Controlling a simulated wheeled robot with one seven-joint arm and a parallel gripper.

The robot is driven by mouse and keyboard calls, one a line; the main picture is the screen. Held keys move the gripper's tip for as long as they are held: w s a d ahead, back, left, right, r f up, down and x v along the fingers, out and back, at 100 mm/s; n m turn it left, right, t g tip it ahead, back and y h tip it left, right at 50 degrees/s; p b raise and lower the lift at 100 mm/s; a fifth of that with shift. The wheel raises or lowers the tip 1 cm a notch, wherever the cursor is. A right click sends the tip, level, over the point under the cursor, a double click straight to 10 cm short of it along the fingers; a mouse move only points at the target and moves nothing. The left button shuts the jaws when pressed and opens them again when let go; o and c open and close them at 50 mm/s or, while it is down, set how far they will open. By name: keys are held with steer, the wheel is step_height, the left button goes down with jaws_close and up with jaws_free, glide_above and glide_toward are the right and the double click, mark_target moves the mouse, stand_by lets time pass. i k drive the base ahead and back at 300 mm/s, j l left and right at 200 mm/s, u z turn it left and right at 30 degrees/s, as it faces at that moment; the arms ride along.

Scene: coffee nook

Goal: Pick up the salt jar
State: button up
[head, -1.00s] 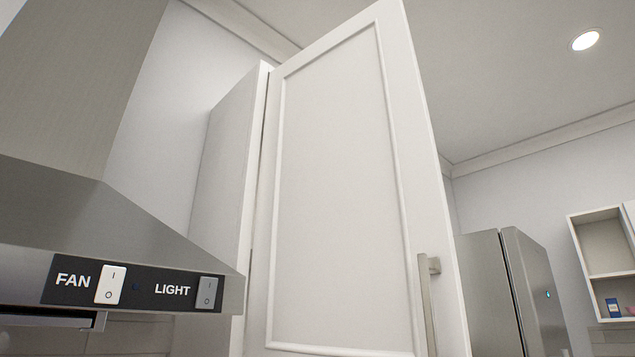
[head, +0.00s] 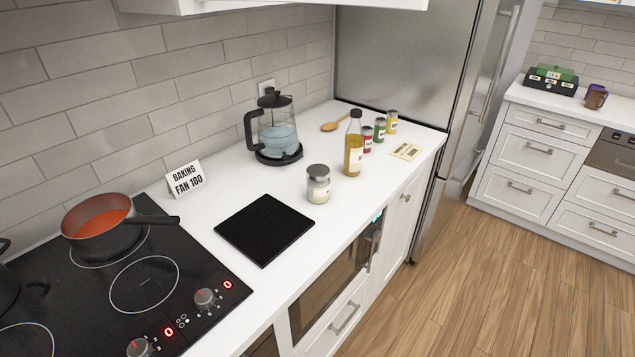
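A squat glass jar (head: 318,188) with a grey lid and pale contents stands upright on the white counter (head: 215,207), right of a black square mat. It looks like the salt jar, but its label is too small to read. Several small spice jars with coloured contents stand farther back, among them a red one (head: 367,140), a green one (head: 379,130) and a yellow one (head: 391,122). My gripper is not in view.
An oil bottle (head: 354,148) stands just behind the jar, right of a kettle (head: 277,130). A black mat (head: 264,229), a sign (head: 185,179) and a stove (head: 130,270) with an orange-filled pan (head: 100,222) lie left. A wooden spoon (head: 335,125) and card (head: 407,151) lie farther back.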

mark_target(318, 177)
steer(key=i+l+u, duration=0.1)
steer(key=i+u, duration=0.15)
steer(key=i, duration=0.25)
steer(key=i+l+u, duration=0.3)
steer(key=i, duration=0.15)
steer(key=i+l+u, duration=0.25)
steer(key=i, duration=0.2)
